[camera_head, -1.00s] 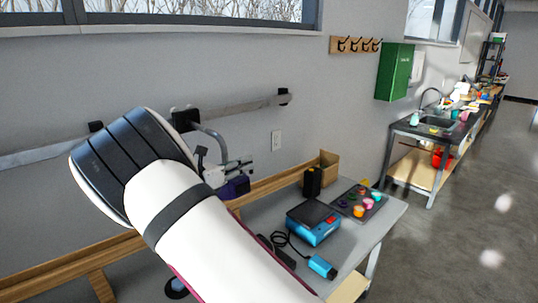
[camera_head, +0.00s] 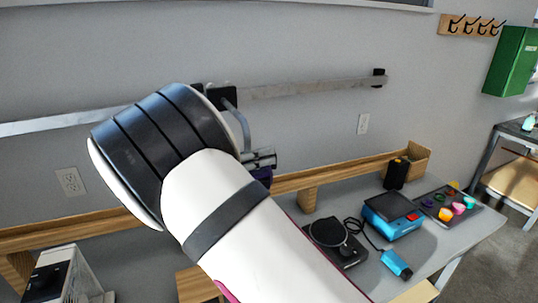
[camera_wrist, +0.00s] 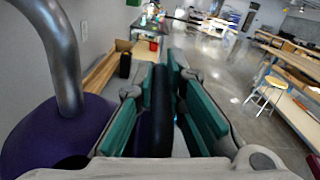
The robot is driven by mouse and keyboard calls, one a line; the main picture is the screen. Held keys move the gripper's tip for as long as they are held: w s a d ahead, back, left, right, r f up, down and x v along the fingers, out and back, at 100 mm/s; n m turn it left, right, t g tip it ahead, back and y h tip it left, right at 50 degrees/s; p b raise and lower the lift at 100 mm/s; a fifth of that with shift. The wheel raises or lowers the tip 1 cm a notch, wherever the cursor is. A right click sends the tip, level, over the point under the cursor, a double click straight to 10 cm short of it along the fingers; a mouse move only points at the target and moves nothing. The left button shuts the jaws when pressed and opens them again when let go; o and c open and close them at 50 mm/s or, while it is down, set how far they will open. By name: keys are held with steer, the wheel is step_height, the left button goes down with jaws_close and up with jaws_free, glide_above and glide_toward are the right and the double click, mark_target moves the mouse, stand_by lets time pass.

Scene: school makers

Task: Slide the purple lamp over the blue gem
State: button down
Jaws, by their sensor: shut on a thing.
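The purple lamp (camera_head: 262,174) hangs by a curved grey tube from a black slider (camera_head: 219,96) on the wall rail. Its purple shade (camera_wrist: 50,137) fills the lower left of the wrist view. My gripper (camera_wrist: 172,85) has green-padded fingers shut on a dark upright bar (camera_wrist: 160,112) beside the shade, which looks like the lamp's handle. In the head view my gripper (camera_head: 262,159) is mostly hidden behind my arm. I cannot make out a blue gem. A small cyan patch shows between the fingers in the wrist view, too small to identify.
The metal rail (camera_head: 300,88) runs along the wall to a black end stop (camera_head: 379,77). The grey table (camera_head: 455,240) below holds a round-topped device (camera_head: 326,231), a blue scale-like box (camera_head: 391,222), a blue corded tool (camera_head: 396,263) and a tray (camera_head: 471,224) of coloured pieces.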

steer(key=shift+s, duration=0.1)
steer(key=c, duration=1.7)
jaws_free()
steer(key=shift+o, duration=0.2)
steer(key=v, duration=1.2)
steer(key=shift+a, duration=0.1)
